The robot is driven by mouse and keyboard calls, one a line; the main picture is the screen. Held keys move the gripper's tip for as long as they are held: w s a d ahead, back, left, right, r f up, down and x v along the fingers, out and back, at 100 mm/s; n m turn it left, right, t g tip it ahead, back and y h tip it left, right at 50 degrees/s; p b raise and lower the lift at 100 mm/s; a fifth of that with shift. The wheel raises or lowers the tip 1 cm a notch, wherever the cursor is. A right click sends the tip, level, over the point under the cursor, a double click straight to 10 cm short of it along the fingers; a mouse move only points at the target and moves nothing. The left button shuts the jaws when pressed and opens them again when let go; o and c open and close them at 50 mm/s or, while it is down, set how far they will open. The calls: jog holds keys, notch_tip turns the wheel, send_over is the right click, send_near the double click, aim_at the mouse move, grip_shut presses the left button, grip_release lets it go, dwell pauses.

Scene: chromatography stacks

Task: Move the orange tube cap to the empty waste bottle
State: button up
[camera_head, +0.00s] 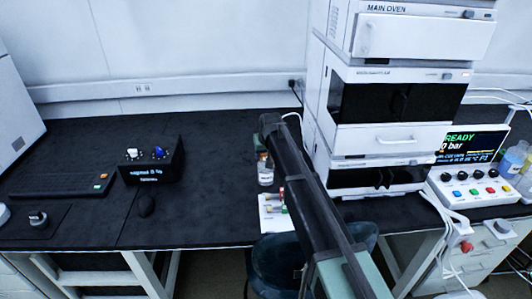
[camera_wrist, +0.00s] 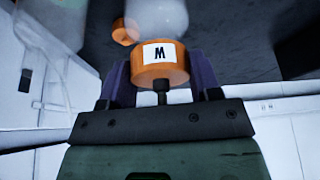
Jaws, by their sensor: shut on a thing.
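An orange tube cap (camera_wrist: 160,66) with a white label bearing a black letter fills the middle of the wrist view. My gripper (camera_wrist: 160,84) has its two purple fingers closed on either side of it. A dark fitting sticks out of the cap on the near side. A pale rounded bottle body (camera_wrist: 157,18) is right beyond the cap; I cannot tell whether the cap is seated on it. A second orange cap (camera_wrist: 125,33) is farther off, up and left.
In the head view, a small clear bottle (camera_head: 265,170) stands on the black bench, left of my arm. The white oven stack (camera_head: 398,85) rises on the right, beside a control box (camera_head: 470,170). Clear bottles (camera_head: 514,160) stand at the far right. A black display box (camera_head: 150,165) is on the left.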

jog(key=shift+f+b, duration=0.45)
jog(key=shift+b, duration=0.05)
jog(key=o, duration=1.3)
jog(key=shift+c, duration=0.2)
jog(key=shift+r, duration=0.1)
notch_tip(320, 180, up, 7)
jog(key=p, duration=0.7)
